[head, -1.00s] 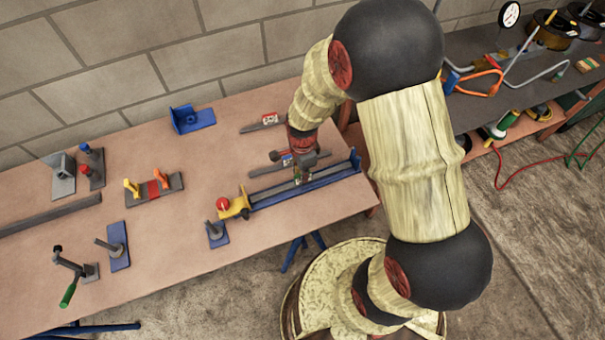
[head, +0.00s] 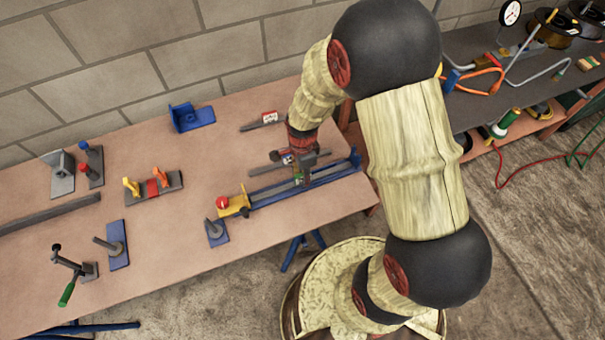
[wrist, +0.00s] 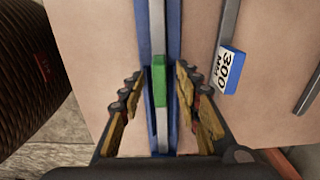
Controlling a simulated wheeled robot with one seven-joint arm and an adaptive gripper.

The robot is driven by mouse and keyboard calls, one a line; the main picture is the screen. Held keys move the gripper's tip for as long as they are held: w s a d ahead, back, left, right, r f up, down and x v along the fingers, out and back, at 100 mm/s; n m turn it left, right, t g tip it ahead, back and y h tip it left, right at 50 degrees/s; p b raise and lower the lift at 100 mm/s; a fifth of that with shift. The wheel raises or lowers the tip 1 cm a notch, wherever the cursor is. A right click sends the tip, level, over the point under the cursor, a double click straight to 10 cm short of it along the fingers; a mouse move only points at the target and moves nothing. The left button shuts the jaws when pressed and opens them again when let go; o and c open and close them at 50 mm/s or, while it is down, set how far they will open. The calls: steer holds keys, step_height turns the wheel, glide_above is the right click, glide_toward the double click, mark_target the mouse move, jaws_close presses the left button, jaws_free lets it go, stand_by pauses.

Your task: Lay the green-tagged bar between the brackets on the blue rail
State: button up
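The blue rail (head: 325,178) lies along the right part of the bench, with a yellow end piece (head: 235,207) at its left end and an upright blue end at its right. The grey bar with the green tag (wrist: 160,86) lies lengthwise along the rail, between its blue sides in the wrist view; the tag also shows in the head view (head: 298,179). My gripper (wrist: 158,76) is open over the bar, with a finger on each side and a visible gap to the tag. Whether the bar is fully seated is hard to tell.
A blue-tagged bar marked 300 (wrist: 229,72) lies close beside the rail. A red-tagged bar (head: 268,118) lies farther back. A red-knobbed piece (head: 222,203) and a small blue stand (head: 216,232) are at the rail's left end. Bench between them and the orange-handled fixture (head: 155,187) is clear.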

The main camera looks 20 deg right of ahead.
mark_target(302, 174)
step_height(302, 174, up, 12)
stand_by(0.6)
stand_by(0.5)
steer(key=s+r+n+t, duration=0.2)
steer(key=s+r+n, duration=0.5)
steer(key=r+n, duration=0.2)
steer(key=s+r+n+t, duration=0.3)
steer(key=s+r+n, duration=0.4)
steer(key=r, duration=0.7)
steer(key=shift+n+t, duration=0.3)
steer(key=shift+n, duration=0.7)
